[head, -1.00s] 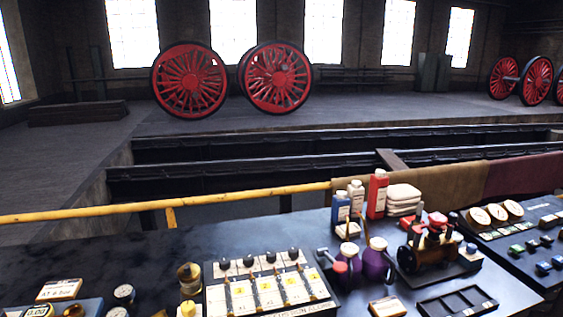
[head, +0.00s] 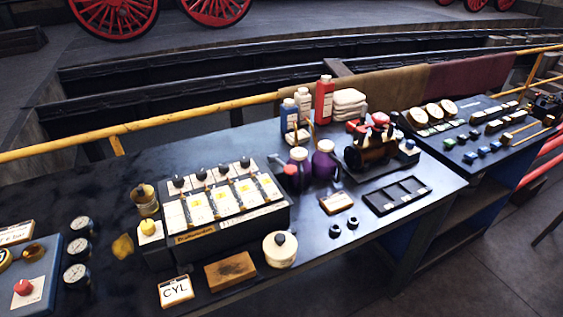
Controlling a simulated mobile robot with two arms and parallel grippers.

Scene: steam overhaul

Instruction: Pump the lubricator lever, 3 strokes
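A dark box (head: 245,222) with a sloped white and yellow panel stands mid-table, with several black knobs along its top edge. It looks like the lubricator, but its front lettering is too small to read. At its right end a short grey lever-like rod (head: 277,162) slopes beside a red knob (head: 291,169). I cannot tell for sure that this is the lever or whether it joins the box. Neither of my grippers shows in the head view.
Purple jars (head: 323,165) stand close right of the box. A cream lidded pot (head: 280,249), a wooden block (head: 230,271) and a CYL card (head: 175,291) sit in front. Gauges (head: 77,275) are at left. A yellow rail (head: 190,120) runs behind the table.

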